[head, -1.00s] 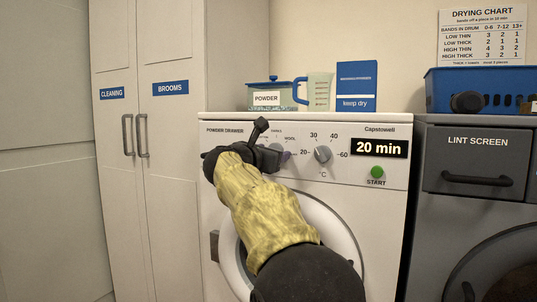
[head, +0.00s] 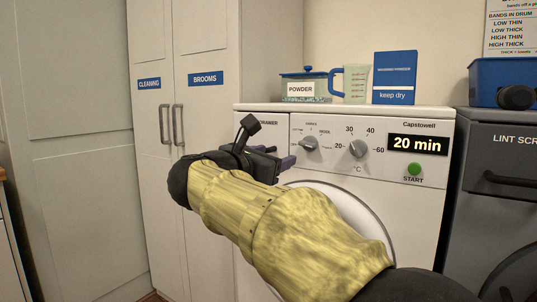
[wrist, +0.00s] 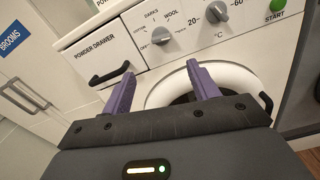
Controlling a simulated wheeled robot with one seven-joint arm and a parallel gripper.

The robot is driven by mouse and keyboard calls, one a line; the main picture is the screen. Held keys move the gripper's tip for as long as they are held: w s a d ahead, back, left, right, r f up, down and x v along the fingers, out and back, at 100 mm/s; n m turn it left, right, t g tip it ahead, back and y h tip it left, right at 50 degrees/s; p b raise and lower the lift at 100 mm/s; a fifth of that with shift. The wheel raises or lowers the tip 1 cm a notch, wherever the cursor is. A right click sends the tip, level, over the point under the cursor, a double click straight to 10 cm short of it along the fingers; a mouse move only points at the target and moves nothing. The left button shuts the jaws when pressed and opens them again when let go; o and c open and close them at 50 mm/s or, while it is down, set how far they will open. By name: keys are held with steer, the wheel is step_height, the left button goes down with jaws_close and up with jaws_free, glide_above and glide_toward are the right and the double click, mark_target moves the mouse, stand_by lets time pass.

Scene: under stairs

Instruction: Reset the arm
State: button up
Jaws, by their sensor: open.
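My gripper (wrist: 162,90) is open and empty, its two purple fingers apart in the wrist view. In the head view my gripper (head: 288,158) is at the upper left of the washing machine (head: 428,125), in front of its powder drawer. My yellow-sleeved arm reaches up to it from the lower right. In the wrist view the powder drawer (wrist: 92,55) looks shut, and its black handle (wrist: 109,74) lies just beyond the left finger. The fingers appear apart from the handle and the machine's front.
A powder tub (head: 303,88), a measuring jug (head: 355,82) and a blue box (head: 395,78) stand on the machine. The dial display (head: 418,144) reads 20 min. A tall cupboard (head: 210,130) is at left, and a grey dryer (head: 500,190) is at right.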

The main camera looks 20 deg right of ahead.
steer(key=shift+s+a, duration=0.45)
steer(key=shift+a, duration=0.1)
